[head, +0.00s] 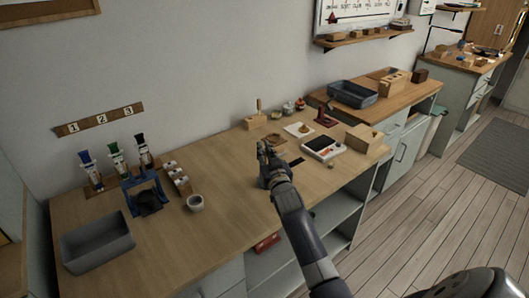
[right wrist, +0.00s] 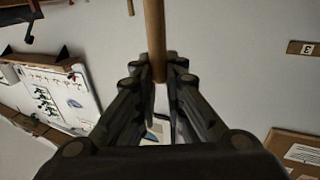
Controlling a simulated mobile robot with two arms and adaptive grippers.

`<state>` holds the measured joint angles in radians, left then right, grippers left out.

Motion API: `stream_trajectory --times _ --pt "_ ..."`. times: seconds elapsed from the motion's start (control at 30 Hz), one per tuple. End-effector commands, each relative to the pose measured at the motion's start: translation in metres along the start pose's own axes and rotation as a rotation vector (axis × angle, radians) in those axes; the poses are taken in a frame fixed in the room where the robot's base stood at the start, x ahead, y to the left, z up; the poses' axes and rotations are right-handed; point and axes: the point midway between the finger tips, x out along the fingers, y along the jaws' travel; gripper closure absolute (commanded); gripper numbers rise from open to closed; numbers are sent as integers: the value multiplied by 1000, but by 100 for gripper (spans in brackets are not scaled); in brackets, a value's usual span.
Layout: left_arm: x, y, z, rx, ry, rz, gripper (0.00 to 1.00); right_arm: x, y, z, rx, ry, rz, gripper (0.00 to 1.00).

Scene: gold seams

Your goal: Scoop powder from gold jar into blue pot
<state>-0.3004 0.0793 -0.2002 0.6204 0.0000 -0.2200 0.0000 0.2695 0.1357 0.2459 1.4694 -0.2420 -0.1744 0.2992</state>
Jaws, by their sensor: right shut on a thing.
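My right gripper (head: 264,150) is above the middle of the long wooden bench, its arm coming from the bottom of the head view. In the right wrist view the gripper (right wrist: 158,78) is shut on a thin wooden rod (right wrist: 154,35), which runs up out of the picture; its end is out of view. Small pots stand near the wall behind the gripper: a greyish one (head: 276,112), a dark one (head: 288,107) and a reddish-gold one (head: 300,104). They are too small to tell which is the gold jar or the blue pot. My left gripper is not in view.
Nearby are a wooden block with an upright stick (head: 255,121), white paper with a gold thing (head: 293,127), a red device (head: 325,118), a white scale (head: 323,149) and a wooden box (head: 363,138).

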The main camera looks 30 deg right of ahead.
Motion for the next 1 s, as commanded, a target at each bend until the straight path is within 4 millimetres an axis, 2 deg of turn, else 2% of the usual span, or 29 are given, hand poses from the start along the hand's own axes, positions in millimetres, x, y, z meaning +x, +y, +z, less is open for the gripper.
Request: stream_trajectory --times 0.03,0.2,0.57,1.0 --pt "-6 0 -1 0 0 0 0 0 0 -6 1 1 0 100" --pt "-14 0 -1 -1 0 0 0 0 0 -15 1 0 0 100" --pt "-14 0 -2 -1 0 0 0 0 0 -15 0 0 0 100" --pt "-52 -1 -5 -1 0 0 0 2 0 -56 -1 0 0 100"
